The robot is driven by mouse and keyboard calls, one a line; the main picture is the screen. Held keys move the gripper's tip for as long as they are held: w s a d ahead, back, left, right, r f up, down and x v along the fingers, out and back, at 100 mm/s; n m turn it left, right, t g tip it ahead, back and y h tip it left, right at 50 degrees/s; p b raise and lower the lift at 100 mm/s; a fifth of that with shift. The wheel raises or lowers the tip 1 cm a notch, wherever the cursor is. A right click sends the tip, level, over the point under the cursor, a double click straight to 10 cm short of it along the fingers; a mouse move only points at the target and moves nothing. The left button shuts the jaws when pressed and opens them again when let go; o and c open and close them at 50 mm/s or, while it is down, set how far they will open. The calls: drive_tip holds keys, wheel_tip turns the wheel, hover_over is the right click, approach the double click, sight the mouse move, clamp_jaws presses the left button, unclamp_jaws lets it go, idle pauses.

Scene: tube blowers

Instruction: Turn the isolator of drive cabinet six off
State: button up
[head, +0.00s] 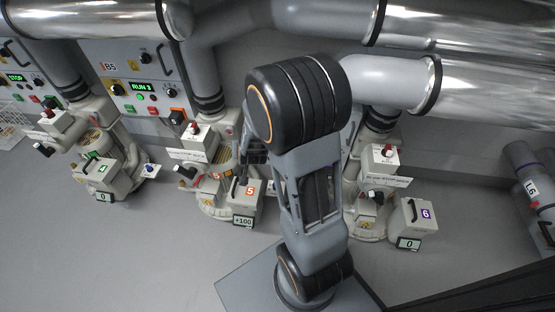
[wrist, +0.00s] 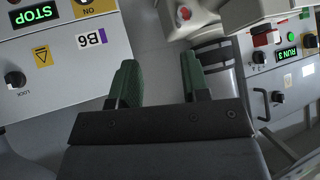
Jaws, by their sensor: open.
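Drive cabinet six, labelled B6 (wrist: 90,40), fills the left of the wrist view. Its green display (wrist: 33,15) reads STOP. Its yellow isolator plate (wrist: 95,6) is cut off by the top edge, with ON lettering below a partly visible dark handle. A black LOCK knob (wrist: 14,77) is at the far left. My gripper (wrist: 158,72) is open and empty, its two green fingers apart. They appear right of the B6 label and below the isolator; neither visibly touches the cabinet. I cannot make out cabinet six in the head view, where my arm blocks the middle.
Cabinet B5 (head: 110,67) shows RUN 3 in the head view; a cabinet showing RUN 3 (wrist: 288,54) is at right in the wrist view. Blower 5 (head: 240,190) and blower 6 (head: 414,213) stand beside my arm. Large metal pipes (head: 480,90) cross above.

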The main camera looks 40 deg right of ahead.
drive_tip(key=s+d+f+m+h+b, duration=0.1)
drive_tip(key=d+f+m+h+b, duration=0.15)
drive_tip(key=d+f, duration=0.4)
drive_tip(key=s+d+f+m+h+b, duration=0.1)
drive_tip(key=d+f+h+b, duration=0.25)
drive_tip(key=f, duration=0.55)
drive_tip(key=w+r+b+x, duration=0.1)
drive_tip(key=b+x, duration=0.3)
drive_tip(key=x, duration=0.9)
drive_tip(key=shift+r+t+h+b, duration=0.15)
drive_tip(key=shift+t+h+b, duration=0.15)
drive_tip(key=shift+t, duration=0.1)
clamp_jaws()
